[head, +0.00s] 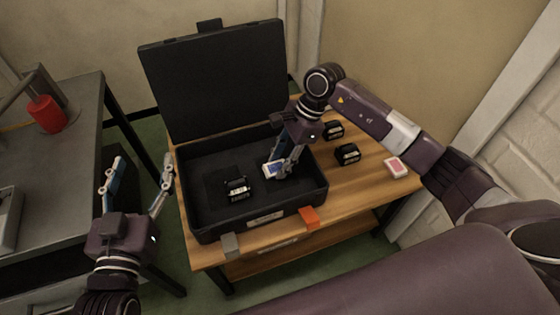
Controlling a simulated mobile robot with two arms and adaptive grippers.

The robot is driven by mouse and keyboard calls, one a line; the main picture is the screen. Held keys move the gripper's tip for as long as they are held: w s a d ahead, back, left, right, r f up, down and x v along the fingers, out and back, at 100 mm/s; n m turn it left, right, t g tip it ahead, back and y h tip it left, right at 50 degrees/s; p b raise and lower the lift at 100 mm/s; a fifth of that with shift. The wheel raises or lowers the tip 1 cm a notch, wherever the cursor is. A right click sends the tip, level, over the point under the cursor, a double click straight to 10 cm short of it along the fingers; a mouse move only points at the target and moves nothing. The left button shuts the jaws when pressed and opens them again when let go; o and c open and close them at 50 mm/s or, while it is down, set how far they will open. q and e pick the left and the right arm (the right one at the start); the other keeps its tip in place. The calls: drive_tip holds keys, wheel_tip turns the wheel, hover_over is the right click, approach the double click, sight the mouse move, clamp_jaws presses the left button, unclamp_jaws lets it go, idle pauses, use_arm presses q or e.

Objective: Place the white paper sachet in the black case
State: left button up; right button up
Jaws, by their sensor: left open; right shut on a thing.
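The black case (185,213) stands open on the wooden table, with its lid (212,75) raised at the back. My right gripper (278,172) is inside the case outline, over its right part, and is shut on a small white sachet with a blue panel (272,169). The fingers partly hide the sachet, and I cannot tell whether it touches the case floor. My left gripper (141,165) is open and empty, left of the case and apart from it.
A black block with a pale label (237,187) sits in the case's left part. Right of the case, two black blocks (334,130) (347,154) and a white-and-red packet (396,167) lie on the wooden table (350,190). A grey bench (75,110) with a red cylinder (46,114) stands at left.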

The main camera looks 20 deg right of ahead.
use_arm(q)
drive_tip(key=shift+r, duration=0.35)
use_arm(e)
drive_tip(key=shift+f, duration=0.1)
drive_tip(key=o, duration=0.9)
use_arm(q)
drive_tip(key=shift+d+r+t, duration=0.1)
drive_tip(key=shift+r+t, duration=0.05)
drive_tip(key=shift+t, duration=0.15)
use_arm(e)
drive_tip(key=shift+o, duration=0.2)
drive_tip(key=p+v, duration=0.1)
drive_tip(key=v, duration=0.4)
use_arm(q)
drive_tip(key=s+a+f+g+y+p, duration=0.1)
drive_tip(key=s+a+f+g, duration=0.1)
drive_tip(key=f, duration=0.5)
drive_tip(key=s+a+f+g+y, duration=0.1)
drive_tip(key=s+f+g, duration=0.4)
drive_tip(key=f+g, duration=0.1)
drive_tip(key=shift+a+f+p, duration=0.4)
drive_tip(key=shift+f, duration=0.1)
use_arm(e)
drive_tip(key=v, duration=0.7)
